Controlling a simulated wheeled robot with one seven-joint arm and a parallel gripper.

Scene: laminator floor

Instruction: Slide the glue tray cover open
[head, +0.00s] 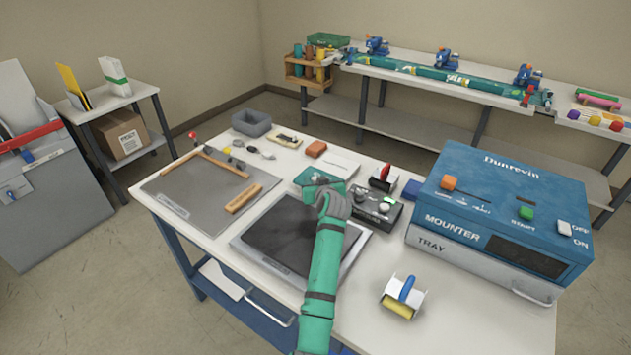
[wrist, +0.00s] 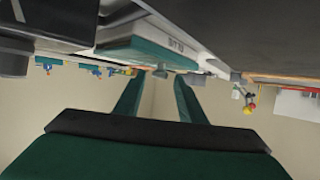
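A low teal box with a pale upper part (head: 305,175), which looks like the covered glue tray, stands at the back middle of the worktable. It also shows in the wrist view (wrist: 150,47), upside down, with a lettered pale face and a teal band. I cannot tell its cover from its body, or whether the cover has slid. My gripper (head: 322,184) is at this box and hides part of it. In the wrist view my gripper (wrist: 158,76) has its two teal fingers apart, with nothing clearly between them. Whether a finger touches the box cannot be told.
A grey-framed dark panel (head: 285,236) lies under my arm. A small dark control box (head: 378,212) stands right of my gripper, with the large blue mounter (head: 505,200) beyond. A roller (head: 403,297) lies at front right. A grey mat (head: 195,200) lies left.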

